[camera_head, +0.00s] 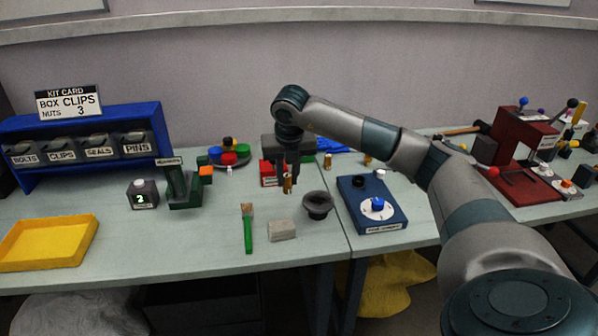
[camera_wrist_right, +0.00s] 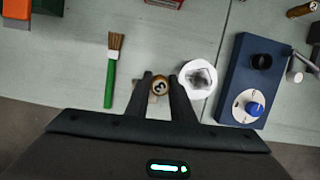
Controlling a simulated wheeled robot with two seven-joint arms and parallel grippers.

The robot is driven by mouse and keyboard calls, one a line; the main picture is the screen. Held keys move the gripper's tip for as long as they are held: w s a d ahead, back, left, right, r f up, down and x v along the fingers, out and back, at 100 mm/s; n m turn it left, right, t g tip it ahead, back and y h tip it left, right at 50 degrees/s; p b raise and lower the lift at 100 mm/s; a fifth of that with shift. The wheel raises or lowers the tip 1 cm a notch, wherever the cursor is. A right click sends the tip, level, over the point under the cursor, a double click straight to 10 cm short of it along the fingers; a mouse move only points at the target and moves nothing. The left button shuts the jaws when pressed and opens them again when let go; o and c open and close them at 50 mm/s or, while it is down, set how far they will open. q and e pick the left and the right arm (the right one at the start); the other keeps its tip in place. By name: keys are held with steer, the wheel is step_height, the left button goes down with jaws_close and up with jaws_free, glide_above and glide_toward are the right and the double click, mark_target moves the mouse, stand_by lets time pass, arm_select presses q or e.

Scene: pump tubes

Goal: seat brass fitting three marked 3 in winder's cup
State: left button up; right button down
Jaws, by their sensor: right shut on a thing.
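The brass fitting (camera_head: 288,184) is held upright between the fingers of my right gripper (camera_head: 291,176), above the table. In the right wrist view the fitting's round end (camera_wrist_right: 160,86) shows the mark 3 between the fingertips (camera_wrist_right: 160,80). A blue box (camera_head: 352,207) stands to the right, with a small black cup (camera_head: 358,180) at its back and a white dial with a blue knob (camera_head: 377,206) at its front. In the wrist view the black cup (camera_wrist_right: 262,62) looks empty. The box's label is too small to read, so I cannot confirm it is the winder. My left gripper is out of view.
A dark flared bowl (camera_head: 318,203) stands between the fitting and the blue box. A grey block (camera_head: 283,231) and a green-handled brush (camera_head: 248,230) lie in front. A red box (camera_head: 269,173) is behind. A yellow tray (camera_head: 45,262) sits far left; a red stand (camera_head: 518,145) is right.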

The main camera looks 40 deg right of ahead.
steer(key=s+a+r+n+g+y, duration=0.1)
steer(key=s+a+n+y, duration=0.1)
steer(key=a+n, duration=0.8)
steer(key=s+a+r+n+g+y, duration=0.1)
steer(key=s+a+n+y, duration=0.15)
steer(key=a+n, duration=0.65)
steer(key=s+a+r+n+g+h, duration=0.1)
steer(key=s+a+n+g+h, duration=0.2)
steer(key=n, duration=1.9)
steer(key=shift+s+a+r+n+g, duration=0.2)
steer(key=shift+s+a+n+g, duration=0.2)
steer(key=shift+s+a, duration=2.4)
steer(key=shift+s+d, duration=0.2)
steer(key=shift+d, duration=0.1)
